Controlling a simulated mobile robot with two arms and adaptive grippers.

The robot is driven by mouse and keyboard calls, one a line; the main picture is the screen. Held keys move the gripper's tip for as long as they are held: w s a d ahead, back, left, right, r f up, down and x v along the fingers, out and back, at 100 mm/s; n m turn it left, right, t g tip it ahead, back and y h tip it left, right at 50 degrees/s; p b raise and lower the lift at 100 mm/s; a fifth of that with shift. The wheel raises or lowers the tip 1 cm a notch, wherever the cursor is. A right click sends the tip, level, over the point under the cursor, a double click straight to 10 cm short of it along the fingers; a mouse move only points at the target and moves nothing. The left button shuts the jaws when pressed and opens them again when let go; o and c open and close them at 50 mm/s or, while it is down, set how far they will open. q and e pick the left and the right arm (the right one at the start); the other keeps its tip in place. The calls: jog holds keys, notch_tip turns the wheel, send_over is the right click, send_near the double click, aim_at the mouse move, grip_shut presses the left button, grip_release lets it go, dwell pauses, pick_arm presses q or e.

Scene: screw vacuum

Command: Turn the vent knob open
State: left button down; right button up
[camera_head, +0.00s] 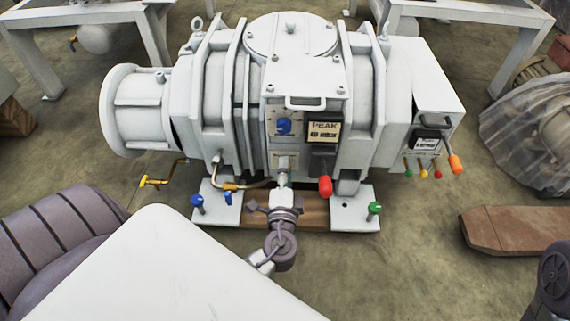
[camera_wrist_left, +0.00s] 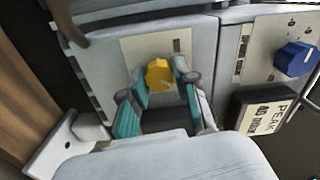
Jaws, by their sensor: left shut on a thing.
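A yellow knob (camera_wrist_left: 160,75) sits on a pale label plate on the machine's front panel in the left wrist view. My left gripper (camera_wrist_left: 158,90) is shut on this knob, with a teal finger on each side. In the head view my left gripper (camera_head: 284,180) reaches up to the panel from below, and it hides the knob there. A blue knob (camera_head: 284,126) is on the panel above it, left of the PEAK display (camera_head: 324,131). The blue knob also shows in the left wrist view (camera_wrist_left: 297,58). I cannot read which knob is labelled vent.
The white vacuum machine (camera_head: 220,100) fills the middle. A red-tipped lever (camera_head: 325,186) is close to the right of my gripper. A yellow handle (camera_head: 160,181) and a blue valve knob (camera_head: 197,201) are on the left, and a green knob (camera_head: 375,208) is on the right.

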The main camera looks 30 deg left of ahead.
pick_arm(q)
jog(key=shift+f+m, duration=0.1)
jog(key=shift+m, duration=0.2)
jog(key=c, duration=0.9)
grip_release()
jog(key=shift+o, duration=0.2)
jog(key=shift+s, duration=0.1)
jog(key=v, duration=1.2)
